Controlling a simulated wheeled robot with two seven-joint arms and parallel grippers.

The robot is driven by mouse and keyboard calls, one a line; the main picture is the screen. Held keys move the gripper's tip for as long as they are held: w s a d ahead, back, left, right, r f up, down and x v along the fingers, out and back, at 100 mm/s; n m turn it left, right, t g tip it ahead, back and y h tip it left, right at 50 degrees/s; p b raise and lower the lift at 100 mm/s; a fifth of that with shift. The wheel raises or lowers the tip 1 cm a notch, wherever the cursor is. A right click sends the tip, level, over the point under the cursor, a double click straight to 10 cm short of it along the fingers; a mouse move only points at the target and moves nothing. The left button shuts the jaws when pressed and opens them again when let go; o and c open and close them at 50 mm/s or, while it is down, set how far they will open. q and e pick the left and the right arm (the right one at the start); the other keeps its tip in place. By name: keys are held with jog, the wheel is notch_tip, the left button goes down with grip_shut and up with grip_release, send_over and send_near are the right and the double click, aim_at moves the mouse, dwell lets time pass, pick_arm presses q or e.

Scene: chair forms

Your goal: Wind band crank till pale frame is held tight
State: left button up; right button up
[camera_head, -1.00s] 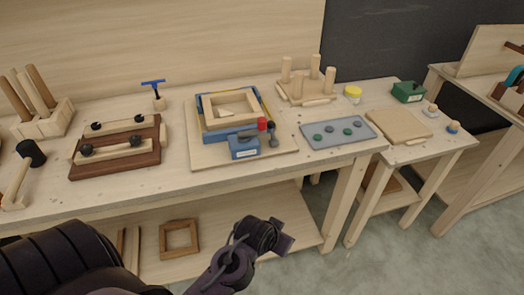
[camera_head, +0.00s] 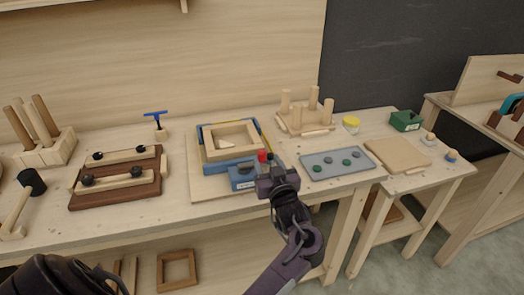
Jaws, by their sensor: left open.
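The pale wooden frame (camera_head: 234,153) lies on a board on the bench, with a blue band (camera_head: 203,152) around it. A blue clamp box (camera_head: 241,178) with a white label sits at the band's front. A red crank knob (camera_head: 262,156) stands up at the box's right side. My left gripper (camera_head: 272,178) is open, just in front of and below the knob in the picture. It overlaps the box's right edge, and I cannot tell whether it touches anything. The crank's lower part is hidden by the gripper. My right gripper is out of view.
A brown jig (camera_head: 118,195) with black knobs and a mallet (camera_head: 28,190) are on the left. A grey tray (camera_head: 318,168) with round pieces lies right of the gripper. A peg stand (camera_head: 303,120) is behind. The bench's front strip is mostly clear.

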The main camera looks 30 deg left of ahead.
aim_at(263, 154)
pick_arm(q)
jog(key=p+x, duration=0.1)
jog(key=x, duration=0.5)
jog(key=shift+w+a, duration=0.1)
jog(key=shift+c, duration=0.4)
grip_shut()
